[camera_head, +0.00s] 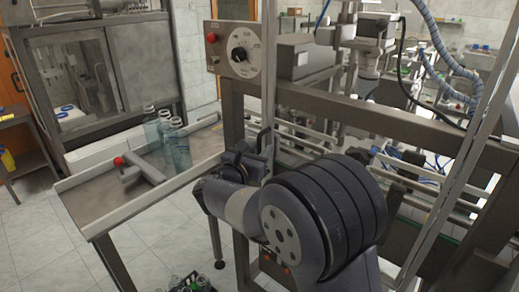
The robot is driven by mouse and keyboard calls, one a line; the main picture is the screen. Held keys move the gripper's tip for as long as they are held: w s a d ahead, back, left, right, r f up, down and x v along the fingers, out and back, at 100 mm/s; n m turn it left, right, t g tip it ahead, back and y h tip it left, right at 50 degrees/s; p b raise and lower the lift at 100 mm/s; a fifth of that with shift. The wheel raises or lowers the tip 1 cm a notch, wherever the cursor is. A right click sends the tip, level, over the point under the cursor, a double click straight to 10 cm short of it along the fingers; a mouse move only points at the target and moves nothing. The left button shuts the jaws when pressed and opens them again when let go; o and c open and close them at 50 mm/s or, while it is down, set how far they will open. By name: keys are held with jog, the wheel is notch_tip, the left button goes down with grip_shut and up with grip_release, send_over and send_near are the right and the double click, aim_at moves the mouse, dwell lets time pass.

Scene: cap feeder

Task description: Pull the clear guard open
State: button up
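The clear guard (458,165) stands across the front of the machine on the right. Its pale upright edges show, and the machine parts are visible through it. A dark handle (264,137) shows at its left edge. My gripper (248,154) is at that handle, in front of the guard's left edge. My own dark wrist and arm cover the lower middle of the guard. The fingertips are small and dark against the handle, so I cannot tell whether they are closed around it.
A metal side table (88,200) on the left holds several clear bottles (176,150) and a grey piece with a red knob (119,161). A control box with a dial (239,54) is above. Tiled floor (40,245) is free at lower left.

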jog(key=shift+c, duration=0.2)
grip_shut()
jog(key=shift+s+a, duration=0.1)
